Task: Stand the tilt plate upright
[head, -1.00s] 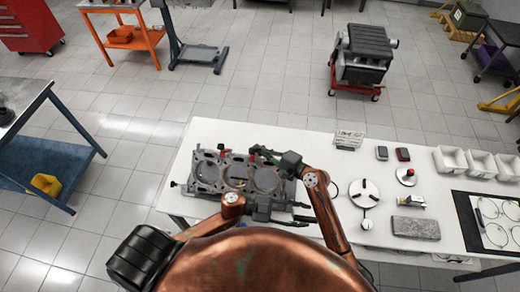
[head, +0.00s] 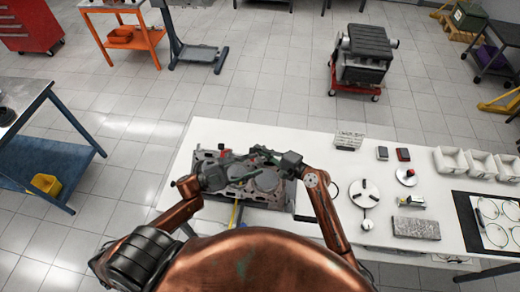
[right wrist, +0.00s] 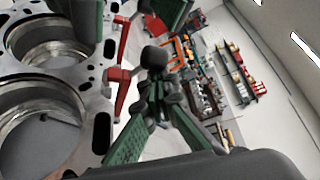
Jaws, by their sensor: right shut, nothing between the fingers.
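The grey engine block (head: 268,181), with round bores facing up, lies flat at the left of the white table. The tilt plate cannot be made out clearly from the block and its mount. My right gripper (head: 262,153) is over the block's far edge. In the right wrist view its green-padded fingers (right wrist: 154,85) converge, shut and empty, beside a dark round knob (right wrist: 153,56) and a red lever (right wrist: 122,72). Whether they touch the knob is unclear. My left gripper (head: 235,167) is over the block's left part, close to the right one; its finger opening is not clear.
On the white table (head: 330,143), right of the block, are a round disc (head: 364,193), a grey slab (head: 416,228) and white bins (head: 450,158). A yellow strip (head: 235,213) shows at the block's near side. The table's middle has free room.

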